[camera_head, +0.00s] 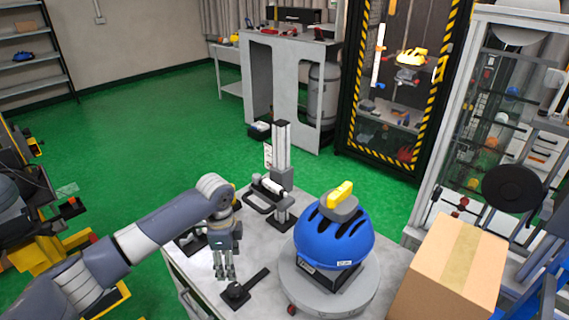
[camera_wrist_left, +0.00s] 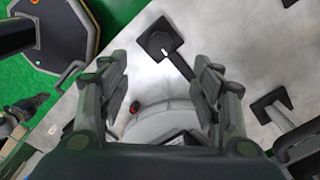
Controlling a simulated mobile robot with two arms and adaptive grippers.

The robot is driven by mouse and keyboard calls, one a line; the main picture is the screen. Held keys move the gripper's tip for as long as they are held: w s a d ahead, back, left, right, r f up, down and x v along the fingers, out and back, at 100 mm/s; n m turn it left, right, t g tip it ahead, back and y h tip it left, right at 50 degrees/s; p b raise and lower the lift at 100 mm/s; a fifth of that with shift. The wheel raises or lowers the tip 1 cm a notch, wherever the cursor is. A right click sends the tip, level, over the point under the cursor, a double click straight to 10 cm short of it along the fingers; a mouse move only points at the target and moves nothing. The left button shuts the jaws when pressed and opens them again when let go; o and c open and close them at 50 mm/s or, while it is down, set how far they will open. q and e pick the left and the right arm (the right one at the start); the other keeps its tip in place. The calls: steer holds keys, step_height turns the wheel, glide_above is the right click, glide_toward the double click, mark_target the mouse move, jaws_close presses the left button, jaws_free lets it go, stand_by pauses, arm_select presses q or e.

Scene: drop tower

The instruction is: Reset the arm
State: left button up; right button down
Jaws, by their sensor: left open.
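My left gripper (camera_head: 225,276) hangs fingers down over the grey table's near left part, apart from the blue helmet (camera_head: 333,243). In the wrist view the same left gripper (camera_wrist_left: 165,92) shows two spread fingers with nothing between them. The helmet sits on a round grey base (camera_head: 300,291) with a yellow piece (camera_head: 340,194) on top. A black bracket with a flat bar (camera_head: 237,293) lies on the table just below and beside the fingers; it also shows in the wrist view (camera_wrist_left: 158,40). My right gripper is not in view.
A grey upright post (camera_head: 283,155) with a black handle frame stands behind the helmet. A cardboard box (camera_head: 455,270) is at the right. A striped cabinet (camera_head: 350,80) and a glass cabinet (camera_head: 477,20) stand behind. Green floor lies open at the left rear.

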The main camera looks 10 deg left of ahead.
arm_select(q)
steer(key=s+d+f+n+t+h, duration=0.2)
steer(key=s+d+f+n, duration=0.35)
steer(key=s+d, duration=0.9)
steer(key=s+a+r+n+t+y, duration=0.1)
steer(key=s+a+n, duration=0.3)
steer(key=s, duration=0.3)
steer(key=s+a+n+t+y, duration=0.1)
steer(key=s+a+n, duration=0.3)
steer(key=s+a, duration=0.15)
step_height(320, 180, down, 26)
steer(key=s+d+g+b, duration=0.1)
steer(key=s+g, duration=0.1)
steer(key=s+a+f+g, duration=0.1)
steer(key=s+a+f, duration=0.2)
steer(key=s+f, duration=1.4)
steer(key=shift+s+f+m+b, duration=0.15)
steer(key=shift+f+m+b, duration=0.25)
steer(key=shift+m, duration=0.05)
